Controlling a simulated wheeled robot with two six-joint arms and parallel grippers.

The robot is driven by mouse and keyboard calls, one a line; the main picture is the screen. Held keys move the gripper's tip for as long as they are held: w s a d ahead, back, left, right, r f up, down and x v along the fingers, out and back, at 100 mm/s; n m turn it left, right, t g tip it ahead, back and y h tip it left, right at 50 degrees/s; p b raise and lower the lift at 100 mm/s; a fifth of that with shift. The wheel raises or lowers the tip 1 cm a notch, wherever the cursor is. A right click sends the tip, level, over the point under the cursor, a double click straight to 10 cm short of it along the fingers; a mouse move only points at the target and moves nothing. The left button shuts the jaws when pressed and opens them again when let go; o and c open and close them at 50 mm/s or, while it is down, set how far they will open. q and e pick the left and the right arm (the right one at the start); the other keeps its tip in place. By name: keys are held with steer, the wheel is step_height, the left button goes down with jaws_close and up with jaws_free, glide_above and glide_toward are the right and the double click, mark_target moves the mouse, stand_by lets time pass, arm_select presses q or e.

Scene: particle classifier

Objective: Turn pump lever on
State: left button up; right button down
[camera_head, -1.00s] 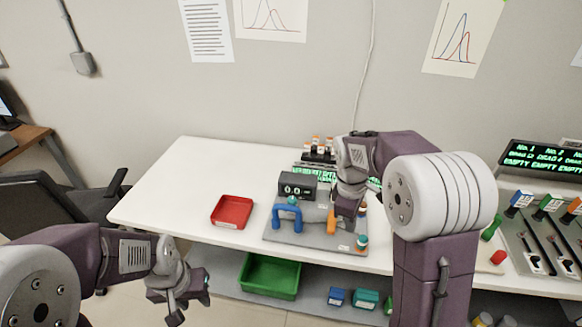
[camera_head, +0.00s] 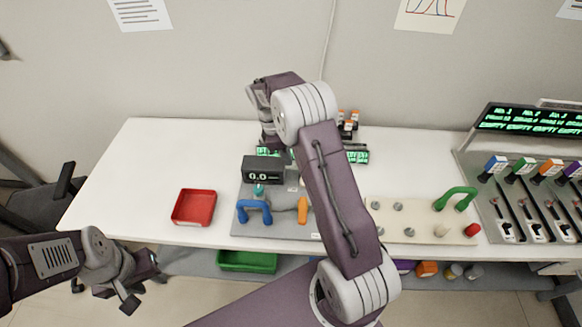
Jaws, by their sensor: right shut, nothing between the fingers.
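A grey board (camera_head: 245,228) on the white table carries a black box with a 0.0 display (camera_head: 264,170), a blue arched handle (camera_head: 254,211) and an orange upright lever (camera_head: 303,211). I cannot tell for sure which part is the pump lever. My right gripper (camera_head: 270,143) is shut and empty, behind and above the display box; its fingertips are partly hidden. My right forearm covers the right part of the board. My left gripper (camera_head: 140,291) is open and empty, off the table's front edge at lower left, away from the board.
A red tray (camera_head: 194,207) is left of the board. A beige board with a green handle (camera_head: 455,198) and a rack of coloured levers (camera_head: 522,190) stand at right. A green bin (camera_head: 248,262) is on the lower shelf. The table's left part is clear.

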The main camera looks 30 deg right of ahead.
glide_above(294, 188)
steer(key=x, duration=0.2)
steer(key=a+x, duration=0.1)
steer(key=x, duration=0.2)
steer(key=w+x, duration=0.1)
steer(key=x, duration=0.2)
steer(key=shift+a+f, duration=0.35)
steer(key=shift+f, duration=0.1)
